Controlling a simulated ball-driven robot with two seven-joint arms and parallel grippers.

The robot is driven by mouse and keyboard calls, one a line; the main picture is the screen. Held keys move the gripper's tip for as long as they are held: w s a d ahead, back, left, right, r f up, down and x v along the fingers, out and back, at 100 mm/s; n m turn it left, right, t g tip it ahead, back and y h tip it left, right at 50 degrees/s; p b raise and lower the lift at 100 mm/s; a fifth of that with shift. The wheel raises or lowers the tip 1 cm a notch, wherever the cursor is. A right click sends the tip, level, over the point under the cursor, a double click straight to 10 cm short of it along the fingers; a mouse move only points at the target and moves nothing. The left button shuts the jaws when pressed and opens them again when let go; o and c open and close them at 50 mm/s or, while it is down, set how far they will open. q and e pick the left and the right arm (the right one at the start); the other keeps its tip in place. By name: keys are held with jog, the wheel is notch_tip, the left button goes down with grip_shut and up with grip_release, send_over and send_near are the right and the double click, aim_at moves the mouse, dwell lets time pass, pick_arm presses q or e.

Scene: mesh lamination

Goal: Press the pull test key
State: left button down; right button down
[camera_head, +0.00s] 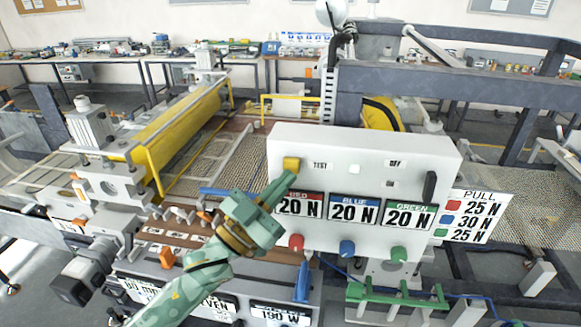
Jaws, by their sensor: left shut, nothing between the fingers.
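The pull test key is a yellow square key (291,163) at the upper left of the light grey control box (363,150), with the label TEST to its right. My left gripper (284,180) is green, comes in from the lower left, and is shut and empty. Its fingertips are at the yellow key's lower edge in the picture; I cannot tell whether they touch it. The gripper partly covers the left end of the red 20 N display (301,204). My right gripper is not in view.
The box also carries blue (353,208) and green (408,214) 20 N displays, red (296,241), blue (347,248) and green (398,254) knobs, and a black handle (430,187). A PULL card (472,217) hangs at the right. A yellow roller (178,121) stands at the left.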

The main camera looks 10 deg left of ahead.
pick_arm(q)
jog(key=shift+w, duration=0.2)
jog(key=shift+w, duration=0.25)
jog(key=shift+w, duration=0.5)
dwell(0.7)
jog(key=shift+s, duration=0.2)
jog(key=shift+s+p, duration=0.5)
jog(key=shift+s, duration=0.25)
jog(key=shift+s, duration=0.1)
jog(key=s+p, duration=0.2)
jog(key=s, duration=0.2)
jog(key=shift+s, duration=0.4)
